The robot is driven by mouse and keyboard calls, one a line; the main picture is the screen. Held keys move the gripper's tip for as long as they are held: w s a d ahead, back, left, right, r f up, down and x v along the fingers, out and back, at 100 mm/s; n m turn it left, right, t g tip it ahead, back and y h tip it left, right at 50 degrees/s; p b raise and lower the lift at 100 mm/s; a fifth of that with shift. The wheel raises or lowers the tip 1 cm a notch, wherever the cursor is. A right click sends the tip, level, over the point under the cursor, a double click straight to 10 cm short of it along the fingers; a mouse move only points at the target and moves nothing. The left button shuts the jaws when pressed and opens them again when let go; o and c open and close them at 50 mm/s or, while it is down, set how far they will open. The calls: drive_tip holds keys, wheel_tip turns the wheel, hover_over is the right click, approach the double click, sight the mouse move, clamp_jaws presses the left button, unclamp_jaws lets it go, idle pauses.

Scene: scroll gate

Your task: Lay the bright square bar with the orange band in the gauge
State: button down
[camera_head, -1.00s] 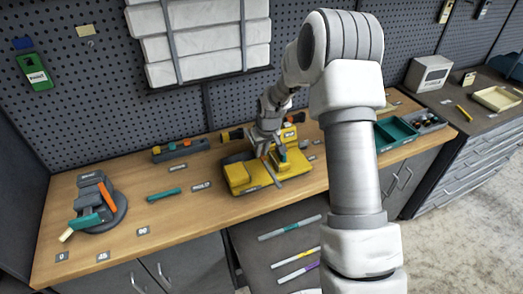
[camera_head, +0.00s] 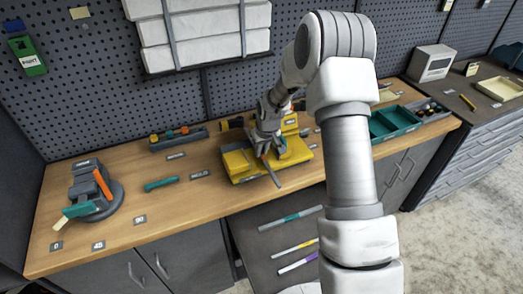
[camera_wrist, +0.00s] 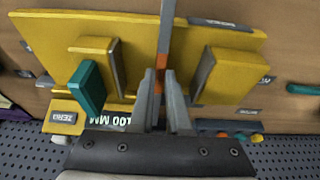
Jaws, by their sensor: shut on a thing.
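The bright square bar (camera_wrist: 165,35) with its orange band (camera_wrist: 161,72) is held between the fingers of my gripper (camera_wrist: 160,100) in the wrist view. The fingers are shut close to the band. The bar lies over the yellow gauge (camera_wrist: 140,32), between its two raised yellow blocks, and its far end passes the plate's edge. I cannot tell whether it touches the plate. A teal piece (camera_wrist: 87,88) stands beside the left block. In the head view my gripper (camera_head: 264,150) is over the gauge (camera_head: 238,162), and the bar (camera_head: 271,172) points toward the bench front.
A small parts rack (camera_head: 178,138) is behind. Teal trays (camera_head: 395,122) are to the right. Several coloured bars lie on a lower surface in front.

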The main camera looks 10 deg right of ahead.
drive_tip(key=shift+f+b, duration=0.35)
drive_tip(key=shift+b, duration=0.05)
drive_tip(key=c, duration=0.8)
unclamp_jaws()
drive_tip(key=b+v, duration=0.1)
drive_tip(key=v, duration=1.6)
drive_tip(key=shift+r, duration=0.25)
